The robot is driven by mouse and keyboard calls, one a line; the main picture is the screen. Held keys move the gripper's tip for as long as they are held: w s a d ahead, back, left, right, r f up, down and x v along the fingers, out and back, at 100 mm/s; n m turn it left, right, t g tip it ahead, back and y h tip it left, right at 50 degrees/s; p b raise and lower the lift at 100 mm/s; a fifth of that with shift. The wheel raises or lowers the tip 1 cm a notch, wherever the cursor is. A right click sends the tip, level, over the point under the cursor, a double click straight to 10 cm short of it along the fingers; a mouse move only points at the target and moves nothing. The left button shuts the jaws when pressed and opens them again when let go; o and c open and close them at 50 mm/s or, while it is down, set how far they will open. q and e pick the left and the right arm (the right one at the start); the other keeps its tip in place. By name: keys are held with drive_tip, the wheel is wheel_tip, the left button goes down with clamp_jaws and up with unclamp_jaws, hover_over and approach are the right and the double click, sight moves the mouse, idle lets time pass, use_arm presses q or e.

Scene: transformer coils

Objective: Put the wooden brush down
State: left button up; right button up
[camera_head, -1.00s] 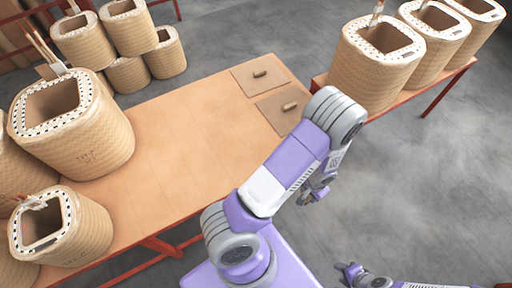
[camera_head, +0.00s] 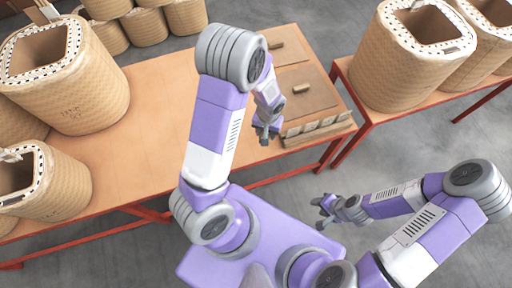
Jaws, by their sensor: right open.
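I cannot clearly make out a wooden brush. Two small brown wooden pieces lie on flat brown boards on the table: a far one (camera_head: 276,45) and a near one (camera_head: 302,88); I cannot tell whether either is a brush. My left gripper (camera_head: 265,131) points down by the table's front edge, left of the near board; whether it is open or shut is unclear, and I see nothing held. My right gripper (camera_head: 324,209) is open and empty, low over the floor in front of the table.
The wooden table (camera_head: 150,150) has clear room in its middle. Large woven coils stand at its left (camera_head: 75,90) and on a red-framed bench at the right (camera_head: 400,70). A low wooden piece with several upright blocks (camera_head: 318,128) sits at the table's near right corner.

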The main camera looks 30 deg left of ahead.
use_arm(q)
drive_tip(key=a+f+n+b, duration=0.1)
drive_tip(key=f+b, duration=0.2)
drive_tip(key=a+f+n+b, duration=0.1)
drive_tip(key=f+b, duration=0.2)
drive_tip(key=a+f+n+b, duration=0.1)
drive_tip(key=f+b, duration=0.1)
drive_tip(key=b, duration=0.1)
drive_tip(key=shift+s+f+b, duration=0.35)
drive_tip(key=shift+f+b, duration=0.05)
use_arm(e)
wheel_tip(320, 180, down, 12)
drive_tip(key=shift+r, duration=0.25)
use_arm(q)
drive_tip(key=shift+d+f, duration=0.1)
drive_tip(key=o, duration=1.3)
use_arm(e)
drive_tip(key=shift+f, duration=0.1)
use_arm(q)
wheel_tip(320, 180, up, 12)
drive_tip(key=p, duration=0.5)
use_arm(e)
wheel_tip(320, 180, up, 5)
drive_tip(key=shift+r, duration=0.15)
